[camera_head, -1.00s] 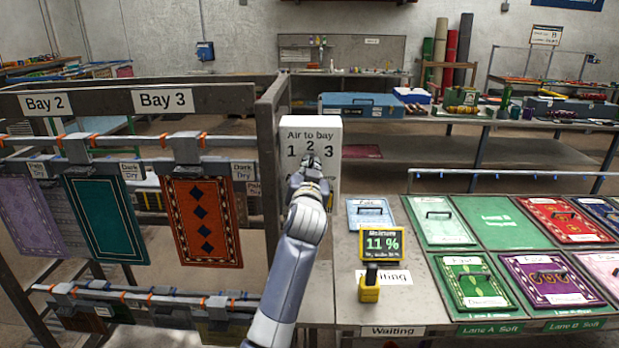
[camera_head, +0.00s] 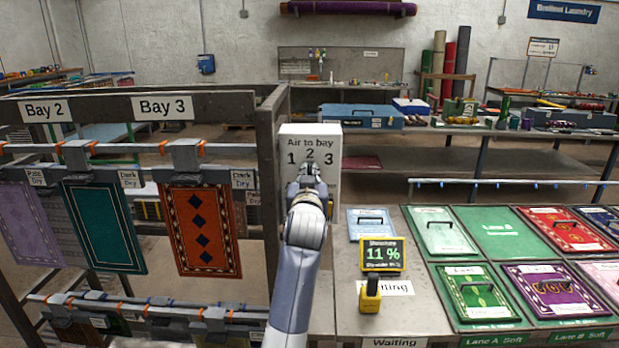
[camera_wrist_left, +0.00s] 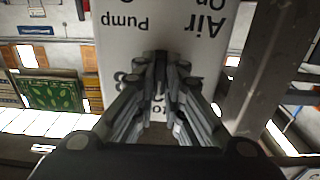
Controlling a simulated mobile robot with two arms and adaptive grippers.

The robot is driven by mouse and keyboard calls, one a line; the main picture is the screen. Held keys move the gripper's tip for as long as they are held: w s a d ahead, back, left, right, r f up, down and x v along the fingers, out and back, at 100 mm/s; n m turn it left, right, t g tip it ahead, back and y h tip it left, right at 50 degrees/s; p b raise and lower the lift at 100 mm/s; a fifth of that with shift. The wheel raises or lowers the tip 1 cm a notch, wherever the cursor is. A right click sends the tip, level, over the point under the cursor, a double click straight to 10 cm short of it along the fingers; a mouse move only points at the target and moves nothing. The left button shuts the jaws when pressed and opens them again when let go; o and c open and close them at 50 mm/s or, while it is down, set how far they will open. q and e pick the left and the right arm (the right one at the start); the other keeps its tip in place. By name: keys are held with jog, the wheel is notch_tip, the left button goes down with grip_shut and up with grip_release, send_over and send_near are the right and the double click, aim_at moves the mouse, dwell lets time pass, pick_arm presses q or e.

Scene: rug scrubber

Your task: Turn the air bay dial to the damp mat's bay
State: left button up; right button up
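The air bay dial is on the front of a white box (camera_head: 326,136) marked "Air to bay" 1, 2, 3. My left gripper (camera_head: 311,170) is at the dial just below the "2" and hides it, so its setting cannot be read. In the left wrist view the fingertips (camera_wrist_left: 161,62) are drawn close together on a narrow dark part in front of the box (camera_wrist_left: 115,45). A lavender mat (camera_head: 27,225), a teal mat (camera_head: 104,228) and an orange mat (camera_head: 201,230) hang on the rack. No hanging mat looks clearly damp. My right gripper is out of view.
The rack's post (camera_head: 268,190) stands close left of the box. A yellow moisture meter (camera_head: 370,297) stands on the bench before a display (camera_head: 383,254) reading 11 %. A blue toolbox (camera_head: 360,117) is behind.

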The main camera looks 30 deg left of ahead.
pick_arm(q)
jog(key=o, duration=0.4)
jog(key=shift+o, duration=0.2)
jog(key=v, duration=0.7)
jog(key=shift+s+d, duration=0.2)
